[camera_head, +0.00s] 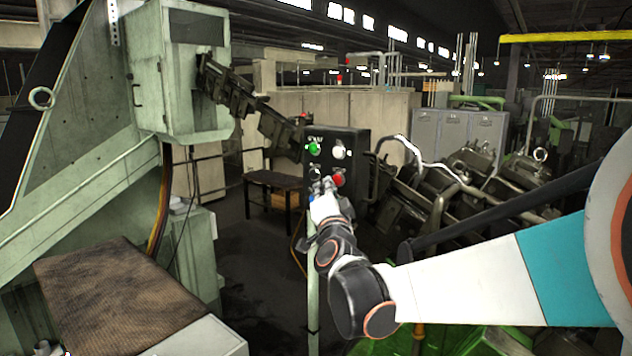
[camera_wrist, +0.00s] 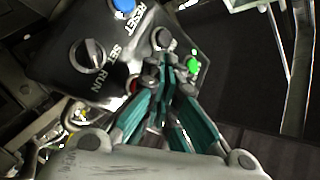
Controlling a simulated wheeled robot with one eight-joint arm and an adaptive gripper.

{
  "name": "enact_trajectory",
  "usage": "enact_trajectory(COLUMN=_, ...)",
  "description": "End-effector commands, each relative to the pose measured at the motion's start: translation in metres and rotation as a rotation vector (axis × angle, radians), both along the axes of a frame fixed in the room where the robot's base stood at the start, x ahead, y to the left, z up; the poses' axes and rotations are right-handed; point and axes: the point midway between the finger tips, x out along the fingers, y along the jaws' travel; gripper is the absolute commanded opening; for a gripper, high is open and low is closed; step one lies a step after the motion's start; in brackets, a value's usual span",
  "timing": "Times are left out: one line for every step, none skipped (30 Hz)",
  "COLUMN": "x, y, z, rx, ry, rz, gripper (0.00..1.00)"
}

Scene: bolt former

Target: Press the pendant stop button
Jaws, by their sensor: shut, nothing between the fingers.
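The black pendant box (camera_head: 357,150) stands on a thin pale post in the middle of the head view. Its face carries a red button (camera_head: 338,180), a green button (camera_head: 314,147) and a white button (camera_head: 339,152). My gripper (camera_head: 325,186) is shut and empty in front of the lower face, just left of the red button. In the wrist view the panel (camera_wrist: 60,72) shows tilted, and the red button (camera_wrist: 133,86) is mostly hidden behind my gripper (camera_wrist: 162,70). I cannot tell whether the fingertips touch the panel. No stop label is readable.
The wrist view also shows a blue button (camera_wrist: 124,4) by "RESET" and a selector knob (camera_wrist: 88,52) by "SET RUN". A pale green machine (camera_head: 180,90) stands left. Metal machinery (camera_head: 450,190) stands close on the right. Open dark floor (camera_head: 260,270) lies left of the post.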

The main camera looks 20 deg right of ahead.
Motion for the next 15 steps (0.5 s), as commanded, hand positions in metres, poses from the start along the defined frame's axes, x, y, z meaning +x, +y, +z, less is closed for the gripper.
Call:
enact_trajectory(x=0.000, y=0.000, z=0.000, rx=0.000, ry=0.000, rz=0.000, gripper=0.00)
enact_trajectory(x=0.000, y=0.000, z=0.000, rx=0.000, ry=0.000, rz=0.000, gripper=0.00)
enact_trajectory(x=-0.001, y=0.001, z=0.000, rx=0.001, ry=0.000, rz=0.000, gripper=0.00)
enact_trajectory(x=-0.002, y=0.003, z=0.000, rx=0.001, ry=-0.001, rz=0.001, gripper=0.00)
enact_trajectory(x=-0.003, y=0.004, z=0.000, rx=0.002, ry=-0.001, rz=0.001, gripper=0.00)
enact_trajectory(x=-0.004, y=0.007, z=0.000, rx=0.000, ry=-0.002, rz=0.001, gripper=0.00)
enact_trajectory(x=-0.006, y=0.009, z=0.000, rx=0.001, ry=-0.002, rz=0.001, gripper=0.00)
enact_trajectory(x=-0.008, y=0.011, z=0.000, rx=0.002, ry=-0.002, rz=0.002, gripper=0.00)
enact_trajectory(x=-0.010, y=0.015, z=0.000, rx=0.000, ry=-0.001, rz=0.002, gripper=0.00)
enact_trajectory(x=-0.011, y=0.017, z=0.000, rx=0.001, ry=-0.001, rz=0.003, gripper=0.00)
enact_trajectory(x=-0.013, y=0.019, z=0.000, rx=0.001, ry=0.000, rz=0.003, gripper=0.00)
enact_trajectory(x=-0.016, y=0.022, z=0.000, rx=0.001, ry=0.000, rz=0.003, gripper=0.00)
enact_trajectory(x=-0.017, y=0.024, z=0.000, rx=0.002, ry=-0.001, rz=0.002, gripper=0.00)
enact_trajectory(x=-0.019, y=0.026, z=0.000, rx=0.001, ry=0.000, rz=0.002, gripper=0.00)
enact_trajectory(x=-0.021, y=0.029, z=0.000, rx=0.001, ry=-0.001, rz=0.002, gripper=0.00)
